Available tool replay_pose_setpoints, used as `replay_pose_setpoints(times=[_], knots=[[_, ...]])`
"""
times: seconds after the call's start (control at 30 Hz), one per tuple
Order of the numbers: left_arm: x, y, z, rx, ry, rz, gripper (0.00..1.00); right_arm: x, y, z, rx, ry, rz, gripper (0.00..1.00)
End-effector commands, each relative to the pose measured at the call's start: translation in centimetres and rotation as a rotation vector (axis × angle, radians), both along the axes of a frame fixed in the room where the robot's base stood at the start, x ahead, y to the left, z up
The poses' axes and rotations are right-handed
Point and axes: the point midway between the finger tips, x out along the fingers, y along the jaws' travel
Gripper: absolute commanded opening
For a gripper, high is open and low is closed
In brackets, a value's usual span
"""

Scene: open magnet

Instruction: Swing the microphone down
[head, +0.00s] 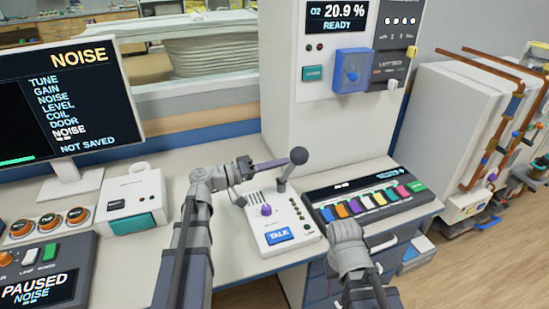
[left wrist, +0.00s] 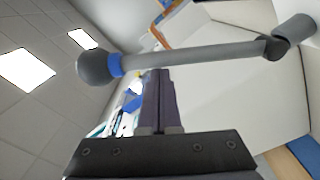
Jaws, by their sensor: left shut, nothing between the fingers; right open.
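The microphone (head: 298,156) has a dark grey ball head on a short stem. It stands up, slightly tilted, from the back of the white talk box (head: 262,222) with a blue TALK button. In the left wrist view the microphone (left wrist: 95,67) shows a blue collar, a grey stem and a hinge joint at the right. My left gripper (head: 284,162) is shut and empty, its tips close to the stem just below the ball. In the left wrist view its fingers (left wrist: 158,75) end at the stem; contact is unclear. My right gripper (head: 345,230) is open, right of the talk box.
A panel with coloured keys (head: 366,200) lies right of the talk box. A monitor (head: 70,100) and a white box with a teal front (head: 131,203) stand at left. A white cabinet (head: 325,110) rises behind.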

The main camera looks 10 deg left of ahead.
Motion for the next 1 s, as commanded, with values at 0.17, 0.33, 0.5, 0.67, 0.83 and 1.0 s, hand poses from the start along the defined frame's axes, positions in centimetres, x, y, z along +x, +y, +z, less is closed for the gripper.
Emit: replay_pose_setpoints(times=[0.17,0.33,0.5,0.67,0.83,1.0], knots=[[-1.6,-1.1,-1.3,0.077,-0.114,-0.001,0.00,0.0,0.0,-1.3,0.000,0.000,0.000,0.50],[-2.4,-1.6,-2.1,0.137,-0.203,-0.001,0.00,0.0,0.0,-2.2,0.000,0.000,0.000,0.50],[-2.8,-1.8,-2.7,0.145,-0.212,0.000,0.00,0.0,0.0,-2.7,0.000,0.000,0.000,0.50],[-2.9,-2.0,-3.0,0.145,-0.210,0.000,0.00,0.0,0.0,-3.0,0.000,0.000,0.000,0.50],[-3.0,-2.0,-3.1,0.144,-0.209,0.000,0.00,0.0,0.0,-3.1,0.000,0.000,0.000,0.50],[-3.0,-2.0,-3.1,0.144,-0.209,0.000,0.00,0.0,0.0,-3.1,0.000,0.000,0.000,0.50]])
